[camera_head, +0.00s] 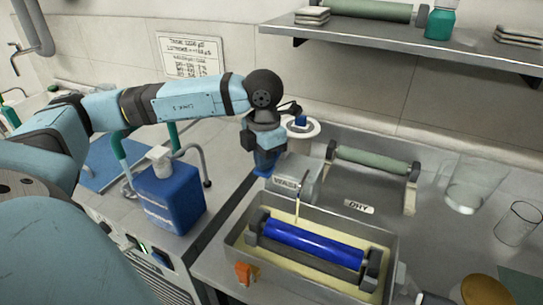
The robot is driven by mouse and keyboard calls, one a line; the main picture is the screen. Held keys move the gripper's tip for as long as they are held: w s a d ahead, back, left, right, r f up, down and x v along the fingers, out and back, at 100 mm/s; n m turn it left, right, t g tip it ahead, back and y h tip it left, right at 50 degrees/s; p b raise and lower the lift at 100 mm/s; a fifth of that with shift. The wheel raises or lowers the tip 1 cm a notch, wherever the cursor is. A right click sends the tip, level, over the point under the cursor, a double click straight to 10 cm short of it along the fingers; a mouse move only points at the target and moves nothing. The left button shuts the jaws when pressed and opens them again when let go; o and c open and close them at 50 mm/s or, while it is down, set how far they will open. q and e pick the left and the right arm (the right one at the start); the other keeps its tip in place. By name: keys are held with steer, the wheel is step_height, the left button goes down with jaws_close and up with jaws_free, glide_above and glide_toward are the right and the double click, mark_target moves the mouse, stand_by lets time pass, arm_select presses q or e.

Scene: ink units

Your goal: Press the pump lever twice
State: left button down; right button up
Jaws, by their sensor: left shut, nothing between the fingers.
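My left gripper (265,158) points down from the dark wrist, shut and empty, just left of a grey box unit (297,178) with a label on its front. A blue piece (262,172) shows low at the fingertips; I cannot tell whether it is the pump lever or whether the fingers touch it. A thin pale spout (297,207) hangs from the grey unit over a metal tray (232,240). A blue roller (312,243) lies in dark end holders in the tray. My right gripper is not in view.
A blue jug (172,200) with a white cap stands left of the gripper. A white round pot (310,130) with a blue top is behind it. A green roller (370,163) lies behind a "DRY" label (359,207). Glass beakers (518,224) stand right. A shelf (440,50) overhangs the back.

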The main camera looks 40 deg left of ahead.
arm_select(q)
steer(key=shift+f+b, duration=0.3)
steer(key=shift+f, duration=0.2)
steer(key=shift+r, duration=0.1)
steer(key=shift+r+p, duration=1)
steer(key=shift+r, duration=0.55)
steer(key=shift+r+p, duration=0.3)
steer(key=shift+r, duration=0.35)
step_height(320, 180, up, 6)
steer(key=p, duration=0.3)
